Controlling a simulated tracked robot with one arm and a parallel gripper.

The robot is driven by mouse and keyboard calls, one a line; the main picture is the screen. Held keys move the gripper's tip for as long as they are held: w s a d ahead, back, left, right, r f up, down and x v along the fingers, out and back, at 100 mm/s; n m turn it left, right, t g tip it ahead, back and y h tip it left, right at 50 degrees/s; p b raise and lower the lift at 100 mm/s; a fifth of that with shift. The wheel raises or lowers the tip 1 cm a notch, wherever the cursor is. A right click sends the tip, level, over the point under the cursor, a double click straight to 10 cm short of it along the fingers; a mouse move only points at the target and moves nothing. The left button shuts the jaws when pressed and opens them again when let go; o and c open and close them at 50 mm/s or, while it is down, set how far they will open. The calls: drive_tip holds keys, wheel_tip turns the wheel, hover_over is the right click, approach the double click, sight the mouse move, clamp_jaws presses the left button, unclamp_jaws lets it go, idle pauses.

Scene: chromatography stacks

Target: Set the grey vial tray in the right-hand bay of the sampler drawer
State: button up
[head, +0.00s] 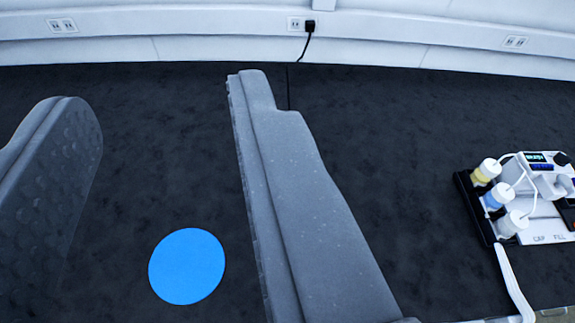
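My gripper (165,115) shows in the head view as two grey fingers, one at the left edge and one through the middle. They stand wide apart with nothing between them, so the gripper is open and empty. Dark bench top shows between and below the fingers. The grey vial tray and the sampler drawer are not in view.
A flat blue disc (187,266) lies on the dark bench (420,130). At the right stands a white instrument (545,175) with capped bottles in a black holder (468,205) and white tubing. A black plug (309,27) and cord hang at the back wall.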

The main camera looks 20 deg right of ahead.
drive_tip(key=shift+o, duration=1.4)
drive_tip(key=shift+w, duration=0.1)
drive_tip(key=w+d+f+n+g+y+b, duration=0.1)
drive_tip(key=w+d+f+n+g+y, duration=0.2)
drive_tip(key=w+f, duration=0.9)
drive_tip(key=w+d+f+n+g+y+b, duration=0.15)
drive_tip(key=w+d+f+g+y, duration=0.3)
drive_tip(key=w+f, duration=0.75)
drive_tip(key=w+d+f+n+y+b, duration=0.1)
drive_tip(key=d+f+n+y, duration=0.15)
drive_tip(key=d+f, duration=0.85)
drive_tip(key=w+d+f+n+y+b, duration=0.1)
drive_tip(key=d+f+n, duration=0.45)
drive_tip(key=f, duration=0.95)
drive_tip(key=shift+m+g, duration=0.25)
drive_tip(key=shift+m, duration=0.4)
drive_tip(key=b+x, duration=0.1)
drive_tip(key=x, duration=0.3)
drive_tip(key=b+x, duration=0.1)
drive_tip(key=x, duration=0.2)
drive_tip(key=b+x, duration=0.1)
drive_tip(key=x, duration=0.3)
drive_tip(key=shift+w+f, duration=0.35)
drive_tip(key=shift+f, duration=0.2)
clamp_jaws()
